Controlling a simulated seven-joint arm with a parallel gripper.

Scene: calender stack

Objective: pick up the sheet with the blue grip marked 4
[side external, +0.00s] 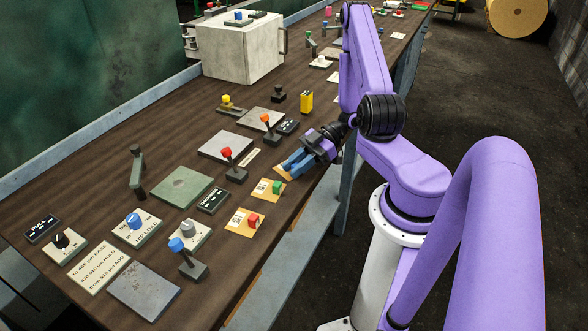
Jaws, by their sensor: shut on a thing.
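Tan sheets with coloured grips lie in a row along the near edge of the bench. One has a red grip (253,220) and one a green grip (277,187). A third tan sheet (282,174) shows only in part, under my gripper (290,164). My gripper has blue fingers and comes in from the right, low over this third sheet, shut on its grip. The fingers hide that grip, so its colour and number cannot be read. I cannot tell whether the sheet is raised off the bench.
A red-knobbed lever (227,153) and an orange-knobbed lever (265,118) stand just beyond my gripper. A yellow block (306,101) stands farther back. A blue-knobbed lever (176,245) stands at the near left. The floor right of the bench is clear.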

